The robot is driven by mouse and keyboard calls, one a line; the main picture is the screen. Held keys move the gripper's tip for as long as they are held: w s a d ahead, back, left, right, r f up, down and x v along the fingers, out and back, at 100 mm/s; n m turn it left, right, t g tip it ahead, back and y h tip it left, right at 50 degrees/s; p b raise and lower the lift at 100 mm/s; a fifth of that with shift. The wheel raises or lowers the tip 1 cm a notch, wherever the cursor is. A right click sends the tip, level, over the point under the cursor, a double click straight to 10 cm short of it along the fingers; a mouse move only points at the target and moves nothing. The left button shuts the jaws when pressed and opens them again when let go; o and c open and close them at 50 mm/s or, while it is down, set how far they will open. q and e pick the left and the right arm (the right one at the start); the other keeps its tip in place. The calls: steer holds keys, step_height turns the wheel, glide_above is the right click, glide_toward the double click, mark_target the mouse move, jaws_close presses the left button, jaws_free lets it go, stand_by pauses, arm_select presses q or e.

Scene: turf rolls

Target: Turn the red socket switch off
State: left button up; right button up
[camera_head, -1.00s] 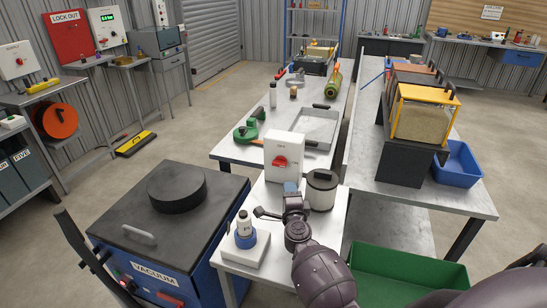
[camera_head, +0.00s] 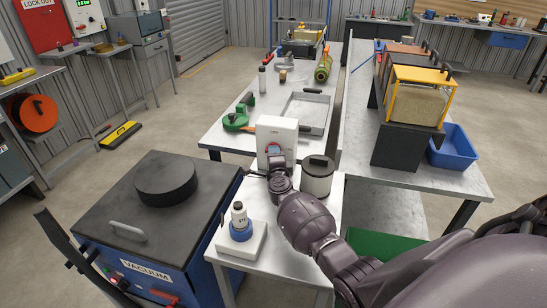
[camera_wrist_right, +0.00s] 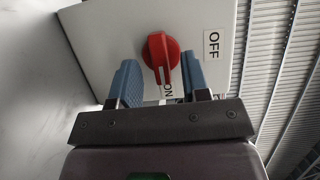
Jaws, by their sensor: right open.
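The red socket switch (camera_wrist_right: 160,55) is a round-backed red knob on a white box (camera_head: 277,128) standing on the near white table. In the right wrist view its white line points down to the ON label (camera_wrist_right: 168,91), and the OFF label (camera_wrist_right: 213,44) lies to the right. My right gripper (camera_head: 275,156) is open in front of the box. In the wrist view its two blue fingers stand on either side of the knob, with a visible gap on each side. In the head view the gripper partly hides the knob. My left gripper is not in view.
A white canister with a dark lid (camera_head: 317,175) stands close right of my right wrist. A blue-collared bottle on a white block (camera_head: 241,238) stands at the front left. A blue vacuum unit (camera_head: 150,275) is left of the table, and a green bin (camera_head: 385,245) is right.

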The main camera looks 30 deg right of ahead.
steer(key=shift+w+d, duration=0.3)
steer(key=shift+w, duration=0.25)
steer(key=shift+c, duration=0.4)
jaws_close()
steer(key=shift+r+n+p, duration=0.15)
steer(key=shift+n+p, duration=0.35)
steer(key=shift+w+a+r+n+g+h+p, duration=0.1)
steer(key=shift+n+g+h+p, duration=0.2)
steer(key=shift+n+g, duration=1.35)
steer(key=shift+w+a+r+n+g+h+p, duration=0.1)
steer(key=shift+n+g+h, duration=0.45)
steer(key=shift+n, duration=1.95)
steer(key=shift+a+n+g+h+p, duration=0.1)
steer(key=shift+n+g+h+p, duration=0.1)
steer(key=shift+n+g, duration=1.55)
steer(key=shift+d+n+t, duration=0.1)
steer(key=shift+n+t, duration=0.15)
steer(key=shift+n, duration=0.15)
